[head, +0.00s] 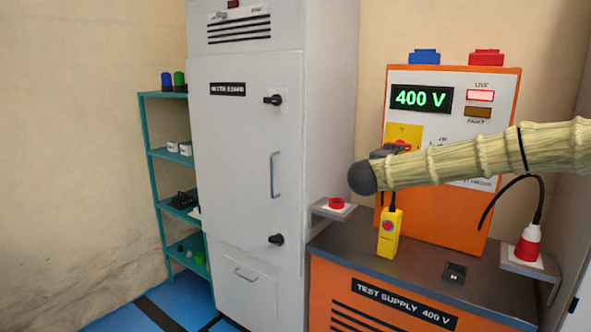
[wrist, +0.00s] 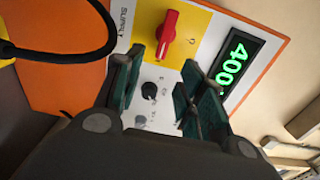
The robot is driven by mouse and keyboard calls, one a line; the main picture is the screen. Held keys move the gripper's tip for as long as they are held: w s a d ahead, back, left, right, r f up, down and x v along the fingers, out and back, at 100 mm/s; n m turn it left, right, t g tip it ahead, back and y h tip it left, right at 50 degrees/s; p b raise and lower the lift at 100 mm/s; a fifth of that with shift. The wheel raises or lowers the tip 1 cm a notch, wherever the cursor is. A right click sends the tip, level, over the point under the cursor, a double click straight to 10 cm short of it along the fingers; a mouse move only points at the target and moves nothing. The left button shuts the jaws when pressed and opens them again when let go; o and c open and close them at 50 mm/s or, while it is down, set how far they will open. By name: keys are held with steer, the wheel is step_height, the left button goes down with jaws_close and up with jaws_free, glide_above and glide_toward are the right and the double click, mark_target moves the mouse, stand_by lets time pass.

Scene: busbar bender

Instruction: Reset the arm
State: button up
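My arm, in a pale ribbed cover, reaches in from the right edge of the head view and ends at a dark rounded wrist. My gripper is mostly hidden behind that wrist in the head view. In the wrist view my gripper (wrist: 160,85) has its two dark green fingers apart with nothing between them. The fingers are in front of the panel of the orange test supply (head: 440,222). The red rotary switch (wrist: 167,35) on its yellow plate lies just beyond the fingertips; the switch also shows in the head view (head: 402,144), partly hidden. I cannot tell whether a finger touches the panel.
The display (head: 421,98) reads 400 V and the LIVE lamp (head: 480,96) is lit. A yellow pendant (head: 389,233) hangs below my wrist. A red-and-white plug (head: 528,242) stands on the right bracket. A grey cabinet (head: 245,165) and teal shelf (head: 165,154) stand left.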

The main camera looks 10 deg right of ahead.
steer(key=a+f+n+t+y+p, duration=0.1)
steer(key=a+f+n+y, duration=0.3)
steer(key=a+f, duration=0.5)
steer(key=a+f+n+t+y+p, duration=0.15)
steer(key=a+f+n, duration=0.45)
steer(key=f, duration=0.6)
steer(key=s+a+f+n+g+y+p, duration=0.1)
steer(key=s+a+f+n+y, duration=0.3)
steer(key=f, duration=0.5)
steer(key=s+a+f+n+g+y+p, duration=0.1)
steer(key=s+a+f+n+g+y, duration=0.15)
steer(key=s+a+f, duration=0.6)
steer(key=s+a+f+n+g+y+p, duration=0.2)
steer(key=s+f+n+g, duration=0.3)
steer(key=s+f, duration=1.1)
steer(key=s+f+n+g, duration=0.1)
steer(key=s+n+g, duration=0.1)
steer(key=s, duration=1.2)
steer(key=s+f+n+g+p, duration=0.1)
steer(key=s+f+n+g, duration=0.1)
steer(key=s, duration=1.2)
steer(key=shift+d+f+n+g+p, duration=0.3)
steer(key=shift+n+g, duration=0.5)
steer(key=shift+n, duration=0.35)
steer(key=shift+d, duration=0.1)
